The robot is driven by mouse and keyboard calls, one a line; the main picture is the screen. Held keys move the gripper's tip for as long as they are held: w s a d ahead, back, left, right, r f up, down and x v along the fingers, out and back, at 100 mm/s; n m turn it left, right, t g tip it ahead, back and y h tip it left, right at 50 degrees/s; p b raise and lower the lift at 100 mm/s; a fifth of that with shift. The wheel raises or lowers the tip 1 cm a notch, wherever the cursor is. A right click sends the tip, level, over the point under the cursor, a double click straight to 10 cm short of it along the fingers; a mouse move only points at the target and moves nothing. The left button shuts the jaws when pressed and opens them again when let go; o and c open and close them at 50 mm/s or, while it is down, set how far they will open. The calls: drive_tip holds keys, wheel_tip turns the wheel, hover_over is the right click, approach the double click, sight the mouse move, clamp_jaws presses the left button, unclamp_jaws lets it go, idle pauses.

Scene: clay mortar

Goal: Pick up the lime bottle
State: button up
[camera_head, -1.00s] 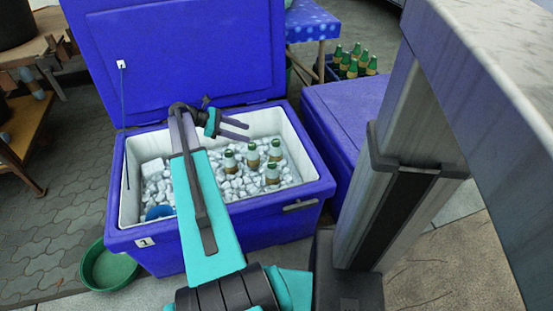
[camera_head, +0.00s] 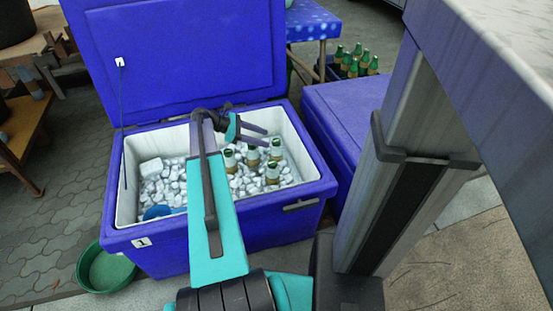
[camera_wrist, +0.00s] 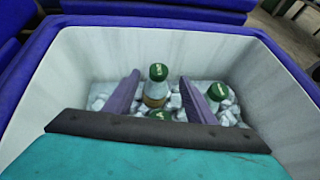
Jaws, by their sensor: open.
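Several bottles with green caps and pale labels stand upright in the ice of the open blue cooler (camera_head: 215,228). In the head view I see a left bottle (camera_head: 229,160), a right bottle (camera_head: 276,150), one behind (camera_head: 253,158) and a front bottle (camera_head: 272,174). I cannot tell which is the lime bottle. My gripper (camera_head: 267,136) is open and empty, over the cooler just above the bottles. In the wrist view one bottle (camera_wrist: 156,86) shows between the fingers of my gripper (camera_wrist: 164,84), beyond them and apart.
The raised lid (camera_head: 180,55) stands behind the cooler. The white inner walls (camera_head: 308,160) enclose the ice. A blue bowl-like thing (camera_head: 157,212) lies in the ice. A closed blue cooler (camera_head: 345,120) stands at right, a green basin (camera_head: 106,270) at front left, and a bottle crate (camera_head: 330,72) behind.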

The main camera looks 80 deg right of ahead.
sight(273, 141)
drive_tip(key=shift+s+d+f+b, duration=0.1)
drive_tip(key=shift+s+f+b, duration=0.25)
drive_tip(key=shift+s+b, duration=0.1)
drive_tip(key=shift+b+x, duration=0.95)
drive_tip(key=shift+x, duration=1.1)
drive_tip(key=shift+d, duration=0.1)
clamp_jaws()
